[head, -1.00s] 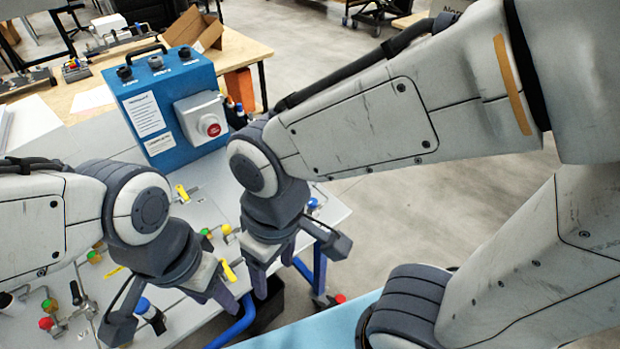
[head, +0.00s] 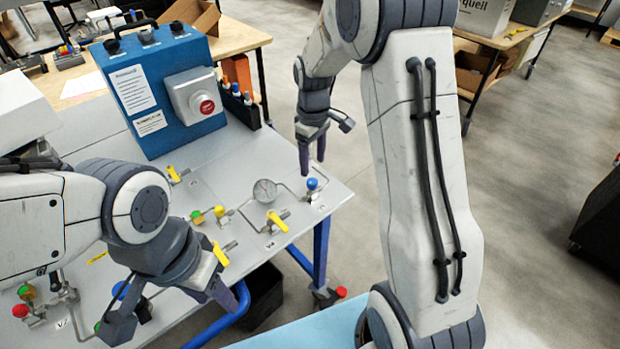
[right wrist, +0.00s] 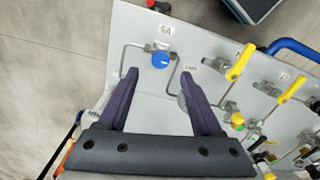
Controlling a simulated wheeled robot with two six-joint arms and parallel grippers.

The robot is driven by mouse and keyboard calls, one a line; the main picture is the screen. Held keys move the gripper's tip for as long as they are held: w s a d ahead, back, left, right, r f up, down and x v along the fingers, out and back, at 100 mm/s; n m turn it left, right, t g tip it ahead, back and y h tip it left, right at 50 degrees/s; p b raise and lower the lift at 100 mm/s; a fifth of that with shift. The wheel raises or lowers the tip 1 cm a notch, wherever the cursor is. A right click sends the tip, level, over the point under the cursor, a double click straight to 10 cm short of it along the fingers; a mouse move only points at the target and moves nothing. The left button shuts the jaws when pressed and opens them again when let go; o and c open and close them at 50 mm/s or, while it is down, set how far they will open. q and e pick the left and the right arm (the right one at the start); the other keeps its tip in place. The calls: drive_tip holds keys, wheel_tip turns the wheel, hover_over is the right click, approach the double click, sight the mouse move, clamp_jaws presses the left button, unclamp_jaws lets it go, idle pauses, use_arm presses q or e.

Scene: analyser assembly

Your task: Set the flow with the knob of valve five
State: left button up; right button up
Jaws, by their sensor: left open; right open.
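The knob of valve five is most likely the blue knob (head: 312,183) at the right end of the grey panel (head: 225,155). It also shows in the right wrist view (right wrist: 160,59), beside a small label that reads upside down. My right gripper (head: 312,160) is open and empty above the panel's right edge, a little behind the blue knob in the head view. In the right wrist view the knob lies just beyond and between the two fingertips (right wrist: 158,74), apart from both. My left gripper (head: 233,300) is open and empty over the panel's front edge.
A pressure gauge (head: 265,190) and a yellow-handled valve (head: 277,221) stand left of the blue knob. A blue box (head: 155,85) with a red button (head: 207,107) stands at the panel's back. More valves sit near my left arm. Open floor lies right of the panel.

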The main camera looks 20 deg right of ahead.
sight(313, 182)
wheel_tip(313, 182, down, 6)
drive_tip(key=shift+s+f, duration=0.15)
drive_tip(key=shift+f, duration=0.1)
drive_tip(key=shift+c, duration=0.4)
clamp_jaws()
